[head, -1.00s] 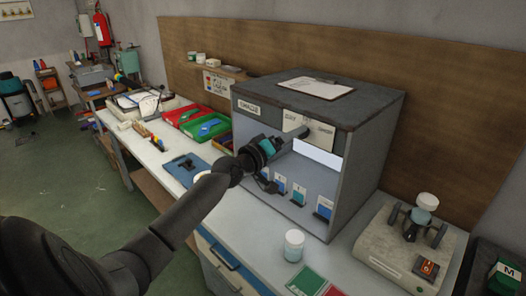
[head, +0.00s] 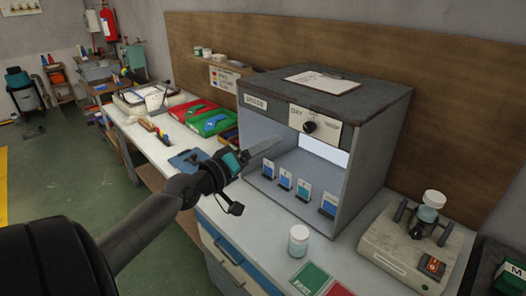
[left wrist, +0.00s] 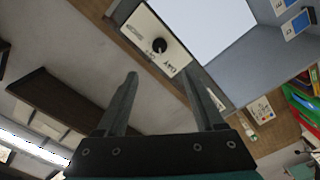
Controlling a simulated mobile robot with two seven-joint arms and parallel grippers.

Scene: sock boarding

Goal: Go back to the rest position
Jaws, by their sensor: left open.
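My left gripper (head: 266,145) is in front of the open left part of the grey cabinet (head: 385,130), with its fingers pointing towards it. In the left wrist view the two fingers (left wrist: 160,88) stand apart with nothing between them. A black knob (head: 310,127) sits on the cabinet's white panel, apart from the gripper. The knob also shows in the left wrist view (left wrist: 159,45), beyond the fingertips. My right gripper is not in view.
Several blue-marked cards (head: 303,190) stand along the cabinet's lower front. A white-lidded jar (head: 299,241) and a green card (head: 310,278) are on the bench in front. A machine with a red switch (head: 432,266) stands at right. Red and green trays (head: 213,123) lie at left.

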